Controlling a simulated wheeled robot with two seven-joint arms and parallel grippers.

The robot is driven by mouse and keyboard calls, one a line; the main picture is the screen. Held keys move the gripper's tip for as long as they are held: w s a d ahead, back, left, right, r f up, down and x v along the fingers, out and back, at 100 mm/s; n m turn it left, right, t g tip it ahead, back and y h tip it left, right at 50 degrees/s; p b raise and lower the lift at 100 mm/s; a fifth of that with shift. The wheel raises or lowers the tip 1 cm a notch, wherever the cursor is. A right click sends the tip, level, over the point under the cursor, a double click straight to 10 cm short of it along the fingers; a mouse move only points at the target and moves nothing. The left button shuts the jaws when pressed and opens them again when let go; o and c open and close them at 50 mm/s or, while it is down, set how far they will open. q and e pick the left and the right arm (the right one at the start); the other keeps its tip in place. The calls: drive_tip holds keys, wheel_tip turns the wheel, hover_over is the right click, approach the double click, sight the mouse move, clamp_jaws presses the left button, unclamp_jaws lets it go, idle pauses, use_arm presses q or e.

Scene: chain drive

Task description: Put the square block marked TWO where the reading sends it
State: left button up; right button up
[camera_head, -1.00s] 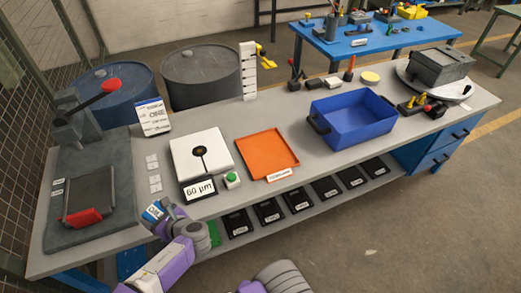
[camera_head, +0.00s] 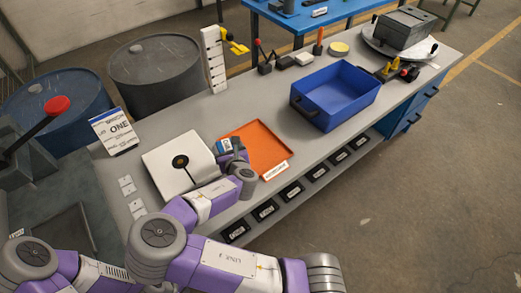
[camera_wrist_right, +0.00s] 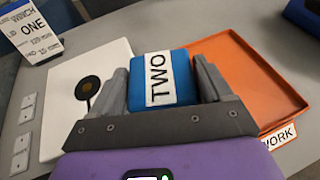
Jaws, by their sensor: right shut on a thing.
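The blue square block marked TWO (camera_wrist_right: 158,82) is held between the two fingers of my right gripper (camera_wrist_right: 165,92). In the head view my right gripper (camera_head: 232,157) is above the gap between the white plate (camera_head: 168,160) and the orange tray (camera_head: 265,142), with a little of the blue block (camera_head: 223,145) showing. The white plate has a dark round spot on it. The orange tray's label ends in WORK in the wrist view. The reading display is hidden behind my arm. My left gripper is out of view.
A sign marked ONE (camera_head: 115,130) stands left of the white plate. A blue bin (camera_head: 335,95) stands right of the orange tray. Several labelled black trays (camera_head: 265,210) sit on the shelf below the bench top. A red-knobbed lever (camera_head: 55,105) is at the left.

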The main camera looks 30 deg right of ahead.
drive_tip(key=w+d+m+g+h+b, duration=0.35)
drive_tip(key=d+m+h+b, duration=0.3)
drive_tip(key=d, duration=0.65)
drive_tip(key=shift+n+t+y, duration=0.25)
drive_tip(key=shift+n, duration=0.2)
drive_tip(key=f+b, duration=0.1)
drive_tip(key=f, duration=0.2)
drive_tip(key=f+b, duration=0.1)
drive_tip(key=f, duration=0.2)
drive_tip(key=w+f+b, duration=0.1)
drive_tip(key=f, duration=0.2)
drive_tip(key=shift+a+f, duration=0.15)
drive_tip(key=shift+f, duration=0.2)
drive_tip(key=shift+f, duration=0.1)
drive_tip(key=o, duration=1.4)
drive_tip(key=shift+s+f+b, duration=0.1)
drive_tip(key=shift+b, duration=0.2)
drive_tip(key=shift+r, duration=0.2)
drive_tip(key=shift+s+a+r, duration=0.15)
drive_tip(key=shift+s+a, duration=0.05)
drive_tip(key=shift+a, duration=0.05)
drive_tip(key=p+v, duration=0.3)
drive_tip(key=v, duration=0.8)
drive_tip(key=shift+s+p, duration=0.15)
drive_tip(key=shift+p, duration=0.15)
